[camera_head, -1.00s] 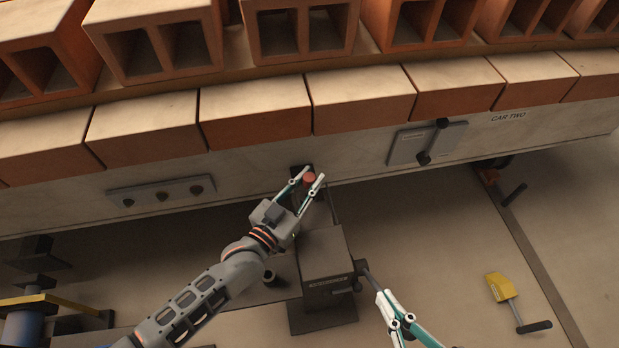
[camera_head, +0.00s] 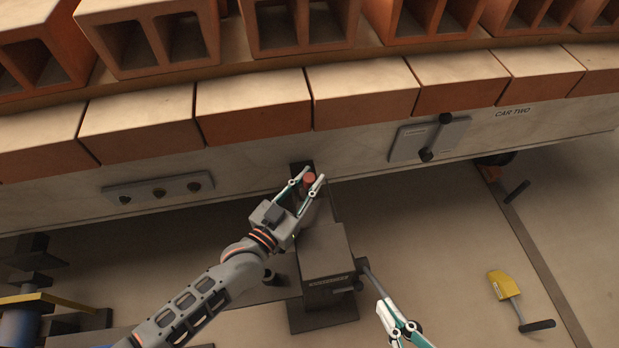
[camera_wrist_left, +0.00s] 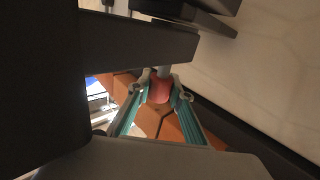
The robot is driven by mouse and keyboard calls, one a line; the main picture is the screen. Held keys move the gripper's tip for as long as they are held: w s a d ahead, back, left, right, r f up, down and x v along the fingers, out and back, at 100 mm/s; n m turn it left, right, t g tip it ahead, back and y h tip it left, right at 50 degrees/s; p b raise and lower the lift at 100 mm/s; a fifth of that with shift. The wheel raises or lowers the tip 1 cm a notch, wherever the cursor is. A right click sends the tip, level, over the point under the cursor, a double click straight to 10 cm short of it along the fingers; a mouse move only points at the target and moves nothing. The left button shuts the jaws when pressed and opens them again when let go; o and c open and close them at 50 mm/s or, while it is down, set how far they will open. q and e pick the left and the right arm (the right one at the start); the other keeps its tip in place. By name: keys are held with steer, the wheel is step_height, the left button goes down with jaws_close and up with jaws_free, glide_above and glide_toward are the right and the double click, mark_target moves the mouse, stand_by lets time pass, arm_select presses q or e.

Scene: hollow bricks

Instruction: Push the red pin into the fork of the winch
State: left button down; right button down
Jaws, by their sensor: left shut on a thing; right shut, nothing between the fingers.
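The red pin (camera_head: 309,179) shows between the fingertips of my left gripper (camera_head: 306,182), at the lower edge of the car's side. My left gripper is shut on it. In the left wrist view the red pin (camera_wrist_left: 159,88) sits between both teal fingers, with a grey part beyond it. The winch (camera_head: 326,252) is a dark box on the floor just below. The fork is mostly hidden by the gripper and I cannot tell how far the pin is in it. My right gripper (camera_head: 379,303) is shut and empty at the end of the winch's side handle (camera_head: 367,278); I cannot tell whether they touch.
The car's pale side (camera_head: 350,150) carries a row of bricks (camera_head: 255,108) above. A lever plate (camera_head: 428,140) is on its right and a panel with dark knobs (camera_head: 158,188) on its left. A yellow-handled tool (camera_head: 504,285) lies on open floor at right.

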arm_select(q)
steer(key=shift+f, duration=0.2)
arm_select(e)
steer(key=shift+s+f, duration=0.15)
steer(key=shift+f, duration=0.1)
